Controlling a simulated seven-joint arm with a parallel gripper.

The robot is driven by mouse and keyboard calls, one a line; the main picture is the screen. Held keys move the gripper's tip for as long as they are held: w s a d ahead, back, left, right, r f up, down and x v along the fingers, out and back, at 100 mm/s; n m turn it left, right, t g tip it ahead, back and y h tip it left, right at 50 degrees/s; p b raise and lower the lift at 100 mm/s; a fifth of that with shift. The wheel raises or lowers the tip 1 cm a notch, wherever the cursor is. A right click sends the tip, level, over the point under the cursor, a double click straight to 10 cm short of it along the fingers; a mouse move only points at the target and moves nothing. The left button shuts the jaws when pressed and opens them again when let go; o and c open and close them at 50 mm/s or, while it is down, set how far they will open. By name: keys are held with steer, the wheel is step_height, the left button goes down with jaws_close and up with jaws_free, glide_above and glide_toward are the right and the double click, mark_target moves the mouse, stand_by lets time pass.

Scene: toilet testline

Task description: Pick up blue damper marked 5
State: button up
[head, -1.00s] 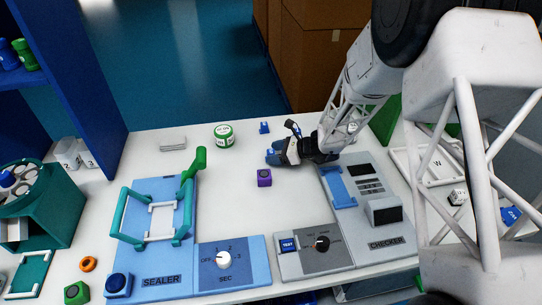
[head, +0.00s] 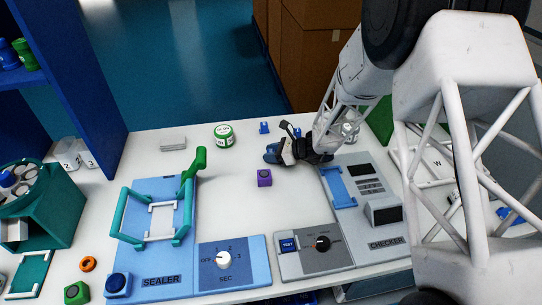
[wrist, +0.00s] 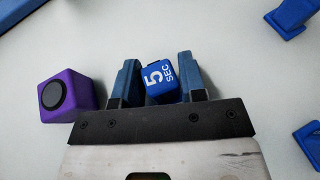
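The blue damper (wrist: 161,82) is a small blue block with white "5 SEC" lettering on top. In the wrist view it lies between the two blue fingers of my gripper (wrist: 158,78), turned slightly relative to them. Narrow gaps seem to show beside it, and the fingers look open around it; contact is hard to judge. In the head view my gripper (head: 272,153) is low over the white table, its fingers pointing left. It hides the damper there.
A purple block (wrist: 66,95) sits close to the left finger; it also shows in the head view (head: 264,178). Small blue objects (head: 264,127) (head: 297,132) lie behind my gripper. The checker (head: 362,210) is just right, the sealer (head: 152,268) left.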

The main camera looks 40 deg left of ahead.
mark_target(271, 151)
jaws_close()
steer(key=shift+r, duration=1.75)
steer(key=s+d, duration=0.3)
steer(key=d, duration=0.1)
steer(key=s+d+r, duration=0.1)
steer(key=s+d, duration=0.6)
steer(key=shift+s+d+r, duration=0.25)
steer(key=shift+s+d, duration=0.15)
